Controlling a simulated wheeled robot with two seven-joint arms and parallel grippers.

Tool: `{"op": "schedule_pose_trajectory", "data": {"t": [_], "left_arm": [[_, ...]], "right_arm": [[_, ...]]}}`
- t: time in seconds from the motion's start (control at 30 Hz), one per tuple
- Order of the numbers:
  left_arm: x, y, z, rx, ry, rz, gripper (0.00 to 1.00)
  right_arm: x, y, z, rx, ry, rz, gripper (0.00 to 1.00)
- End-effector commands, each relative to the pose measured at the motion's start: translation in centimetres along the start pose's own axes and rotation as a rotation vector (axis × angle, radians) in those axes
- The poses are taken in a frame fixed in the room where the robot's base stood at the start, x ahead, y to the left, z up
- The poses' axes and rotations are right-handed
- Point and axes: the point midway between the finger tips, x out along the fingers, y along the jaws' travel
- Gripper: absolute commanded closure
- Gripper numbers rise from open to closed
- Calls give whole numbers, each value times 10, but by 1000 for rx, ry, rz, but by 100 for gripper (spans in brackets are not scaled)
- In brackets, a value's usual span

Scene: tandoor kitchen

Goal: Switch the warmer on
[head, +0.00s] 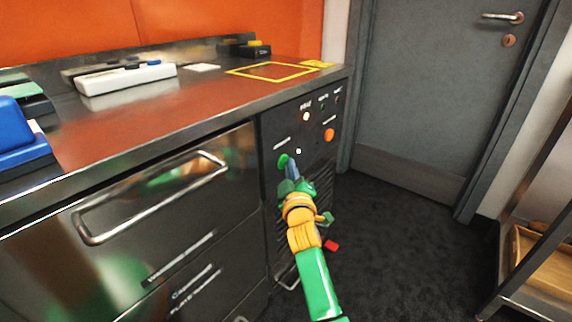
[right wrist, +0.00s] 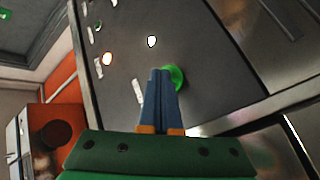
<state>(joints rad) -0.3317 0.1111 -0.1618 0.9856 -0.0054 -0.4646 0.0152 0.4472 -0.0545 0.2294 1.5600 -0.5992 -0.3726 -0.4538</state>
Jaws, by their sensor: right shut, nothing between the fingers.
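The warmer's dark control panel (head: 300,130) is on the right end of the steel counter front. It carries a green button (head: 283,161), an orange button (head: 328,135), a small white light (head: 298,151) and a lit orange-white light (head: 306,117). My right gripper (head: 291,168) is shut and empty, its blue fingertips at the green button. In the right wrist view the fingertips (right wrist: 161,75) overlap the left edge of the green button (right wrist: 176,78); I cannot tell whether they touch it. My left gripper is not in view.
Steel drawers with a bar handle (head: 150,195) lie left of the panel. The counter top holds a white box (head: 125,78), a blue item (head: 18,130) and a yellow-outlined square (head: 270,72). A grey door (head: 440,100) and a rack (head: 540,255) stand right; dark floor between is clear.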

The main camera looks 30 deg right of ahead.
Motion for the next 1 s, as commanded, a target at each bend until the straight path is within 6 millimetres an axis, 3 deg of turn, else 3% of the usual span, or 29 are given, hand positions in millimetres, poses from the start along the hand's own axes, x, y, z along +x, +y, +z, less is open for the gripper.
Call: {"op": "schedule_pose_trajectory", "data": {"t": [0.53,0.8,1.0], "left_arm": [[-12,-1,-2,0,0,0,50],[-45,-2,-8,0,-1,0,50],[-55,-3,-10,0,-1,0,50]], "right_arm": [[-8,6,4,0,0,-1,100],[-33,28,20,-2,-2,-2,100],[-47,36,32,-1,0,-1,100]]}}
